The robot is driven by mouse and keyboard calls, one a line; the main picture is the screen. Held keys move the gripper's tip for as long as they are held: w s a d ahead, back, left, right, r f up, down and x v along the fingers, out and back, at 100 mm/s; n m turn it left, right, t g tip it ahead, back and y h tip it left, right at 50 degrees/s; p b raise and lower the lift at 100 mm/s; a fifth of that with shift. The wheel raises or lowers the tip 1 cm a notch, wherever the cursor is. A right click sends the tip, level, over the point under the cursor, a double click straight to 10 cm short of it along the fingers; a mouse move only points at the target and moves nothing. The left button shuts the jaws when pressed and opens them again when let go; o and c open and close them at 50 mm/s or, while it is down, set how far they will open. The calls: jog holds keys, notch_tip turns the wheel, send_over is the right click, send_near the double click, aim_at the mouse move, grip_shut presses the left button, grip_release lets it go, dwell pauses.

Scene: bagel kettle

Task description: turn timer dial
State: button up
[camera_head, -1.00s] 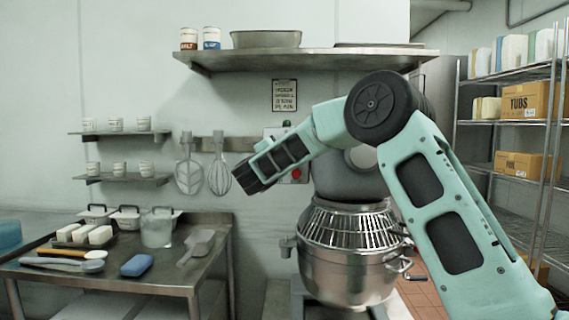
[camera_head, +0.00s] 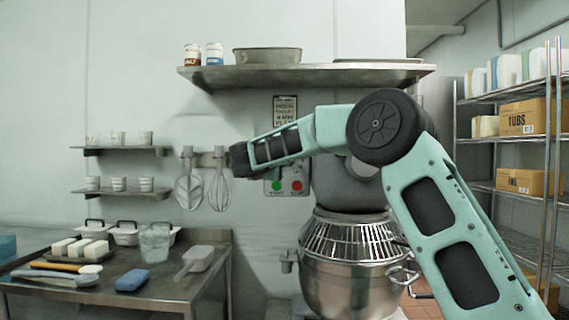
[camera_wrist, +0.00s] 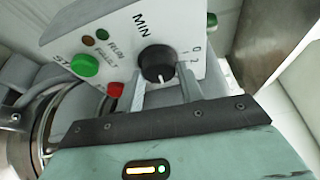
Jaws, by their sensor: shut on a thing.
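The timer dial (camera_wrist: 157,63) is a round black knob with a white mark, on a white control panel (camera_wrist: 185,30) lettered MIN with numbers beside it. In the wrist view my gripper (camera_wrist: 158,80) has its two grey fingers on either side of the dial, shut on it. The dial's white mark points down between the fingers. In the head view my gripper's dark end (camera_head: 240,160) is at the wall panel (camera_head: 287,180) above the mixer's left side and hides the dial there.
A green button (camera_wrist: 85,64) and a red button (camera_wrist: 115,89) sit close to the dial. Below the panel stands a large mixer bowl (camera_head: 350,270) with a wire guard. A whisk (camera_head: 219,190) hangs just left of my gripper. A steel shelf (camera_head: 300,76) runs above.

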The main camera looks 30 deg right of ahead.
dwell(0.4)
jog(key=o, duration=1)
jog(key=b+v, duration=0.2)
jog(key=v, duration=1.5)
jog(key=shift+a+b, duration=0.15)
jog(key=shift+b, duration=0.15)
